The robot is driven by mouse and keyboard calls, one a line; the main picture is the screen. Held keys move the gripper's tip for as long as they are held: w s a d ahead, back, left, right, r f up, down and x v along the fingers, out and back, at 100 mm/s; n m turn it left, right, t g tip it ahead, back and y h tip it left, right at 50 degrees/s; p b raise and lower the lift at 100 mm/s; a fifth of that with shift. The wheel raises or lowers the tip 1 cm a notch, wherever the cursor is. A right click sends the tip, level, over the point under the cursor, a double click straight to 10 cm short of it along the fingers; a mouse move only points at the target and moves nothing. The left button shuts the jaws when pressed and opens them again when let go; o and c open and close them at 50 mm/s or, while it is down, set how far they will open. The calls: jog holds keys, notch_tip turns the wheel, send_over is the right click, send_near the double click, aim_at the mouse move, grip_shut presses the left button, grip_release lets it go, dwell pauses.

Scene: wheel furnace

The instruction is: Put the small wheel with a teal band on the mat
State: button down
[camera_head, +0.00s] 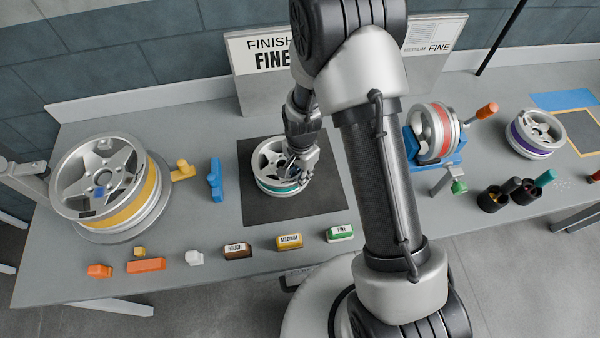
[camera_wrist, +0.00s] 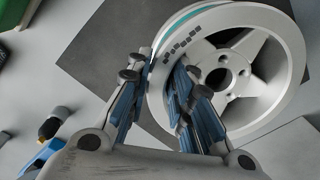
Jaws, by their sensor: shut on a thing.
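The small wheel with a teal band (camera_head: 272,165) is on the dark mat (camera_head: 325,197) in the middle of the bench, spoked face up. My gripper (camera_head: 297,166) is at the wheel's right side. In the wrist view the wheel (camera_wrist: 285,50) fills the upper right, with its teal band at the left edge. My gripper (camera_wrist: 160,95) is shut on the wheel's rim, one finger outside and one inside. The dark mat (camera_wrist: 110,45) shows beneath and beside the wheel. Whether the wheel rests fully on the mat is hard to tell.
A large yellow-banded wheel (camera_head: 130,212) stands at left. A red-banded wheel (camera_head: 441,128) sits on a blue stand at right, with a purple-banded wheel (camera_head: 540,135) beyond. Labelled blocks (camera_head: 290,242) line the front edge. A sign board (camera_head: 250,85) stands behind the mat.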

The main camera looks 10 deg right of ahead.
jog(key=shift+w+f, duration=0.1)
jog(key=c, duration=1.4)
grip_release()
